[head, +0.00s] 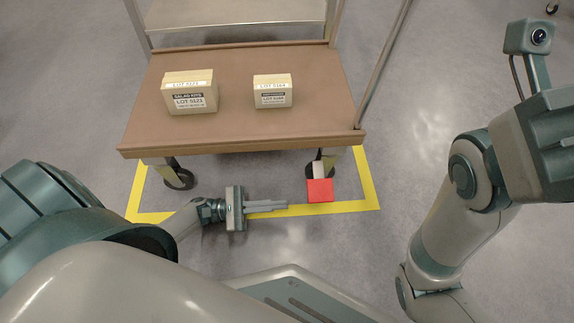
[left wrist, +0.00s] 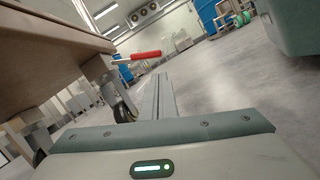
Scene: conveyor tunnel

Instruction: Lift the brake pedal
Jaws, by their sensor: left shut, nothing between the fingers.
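The red brake pedal (head: 320,190) sticks out from the front right caster of the cart, low near the yellow floor line. It also shows as a thin red bar in the left wrist view (left wrist: 137,56), beyond and slightly left of my fingertips. My left gripper (head: 287,205) is shut and empty. In the head view its fingers point right, with the tips a little left of the pedal and apart from it. In the left wrist view the closed fingers (left wrist: 160,80) point ahead. My right arm is at the right, but its gripper fingers are not visible.
The brown cart deck (head: 240,130) carries two cardboard boxes, a larger one (head: 190,95) and a smaller one (head: 273,92). A caster (head: 179,179) stands at the front left. Yellow tape (head: 355,206) marks the floor.

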